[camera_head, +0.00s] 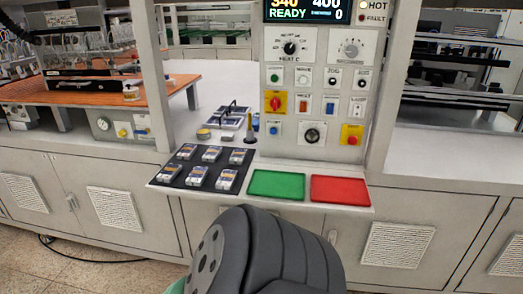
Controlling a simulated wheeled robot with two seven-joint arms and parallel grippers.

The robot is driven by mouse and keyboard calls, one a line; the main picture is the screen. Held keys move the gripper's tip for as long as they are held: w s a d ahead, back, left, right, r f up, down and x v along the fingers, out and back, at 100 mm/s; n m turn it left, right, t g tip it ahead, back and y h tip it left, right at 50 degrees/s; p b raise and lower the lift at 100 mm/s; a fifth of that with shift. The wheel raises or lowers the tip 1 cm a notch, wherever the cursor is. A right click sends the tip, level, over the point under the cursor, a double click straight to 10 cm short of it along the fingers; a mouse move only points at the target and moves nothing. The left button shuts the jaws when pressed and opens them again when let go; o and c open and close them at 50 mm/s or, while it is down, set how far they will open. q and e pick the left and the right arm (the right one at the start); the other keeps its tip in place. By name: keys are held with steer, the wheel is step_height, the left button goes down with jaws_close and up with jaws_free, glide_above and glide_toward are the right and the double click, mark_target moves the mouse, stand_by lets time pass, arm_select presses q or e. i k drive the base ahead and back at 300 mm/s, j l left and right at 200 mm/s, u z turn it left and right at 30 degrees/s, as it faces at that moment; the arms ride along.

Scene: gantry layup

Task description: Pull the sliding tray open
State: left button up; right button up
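A small light tray-like piece with a black bar handle (230,117) lies on the white worktop left of the control panel. In front, a white shelf (259,203) juts from the bench and carries a black mat (183,178), a green pad (277,185) and a red pad (340,190). I cannot tell which of these is the sliding tray, or how far it is open. A dark ribbed part of mine covers the bottom middle and hides some of the cabinet front below the shelf. Neither gripper shows.
Several small white labelled blocks (198,176) sit on the black mat. A control panel (318,95) with knobs and buttons rises behind the shelf; its display reads READY. Uprights flank the panel. Cabinets (115,205) stand below. An orange-topped bench (90,92) is at left.

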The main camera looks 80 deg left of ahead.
mark_target(110, 85)
steer(key=u, duration=3.25)
